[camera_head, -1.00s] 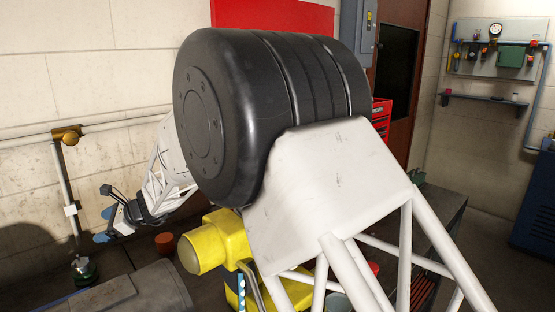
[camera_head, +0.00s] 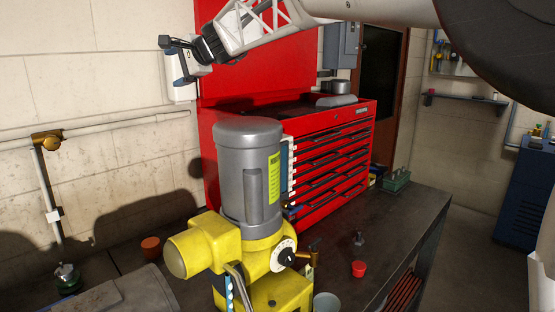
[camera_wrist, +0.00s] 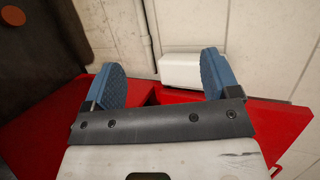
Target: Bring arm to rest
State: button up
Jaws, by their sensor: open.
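My gripper (camera_head: 176,62) is high at the upper left in the head view, in front of the wall and left of the red tool chest's back panel. Its two blue-padded fingers are apart with nothing held between them, as the wrist view also shows (camera_wrist: 160,78). My white lattice arm stretches across the top of the head view. A grey motor (camera_head: 240,165) with a yellow-green label stands upright on a yellow pump body (camera_head: 262,290) on the bench, below and apart from my gripper.
A red tool chest (camera_head: 335,150) stands on the dark workbench (camera_head: 400,215). A red cap (camera_head: 359,268), an orange cap (camera_head: 150,246) and a green tray (camera_head: 396,180) lie around. A white wall box (camera_head: 181,88) is behind my gripper; it shows in the wrist view (camera_wrist: 180,68).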

jog(key=s+d+r+n+t+h, duration=0.1)
jog(key=s+d+r+t+h, duration=0.2)
jog(key=d, duration=0.9)
jog(key=s+d+f+n+g+h, duration=0.1)
jog(key=s+d+f+h, duration=0.15)
jog(key=s+d, duration=0.5)
jog(key=s+d+f+n+h, duration=0.1)
jog(key=s+d+f, duration=0.3)
jog(key=d, duration=0.6)
jog(key=s+d+f+n+g+h, duration=0.1)
jog(key=s+d+f, duration=0.4)
jog(key=s+f, duration=0.5)
jog(key=s+d+f+n+g+h, duration=0.1)
jog(key=s+d+f, duration=0.4)
jog(key=s+f, duration=0.5)
jog(key=s+d+f+n+g+h, duration=0.1)
jog(key=s+d+f+g+h, duration=0.2)
jog(key=s+f, duration=0.7)
notch_tip(320, 180, down, 4)
jog(key=shift+s+d+r+h, duration=0.15)
jog(key=shift+s+d+h, duration=0.3)
jog(key=shift+d, duration=0.7)
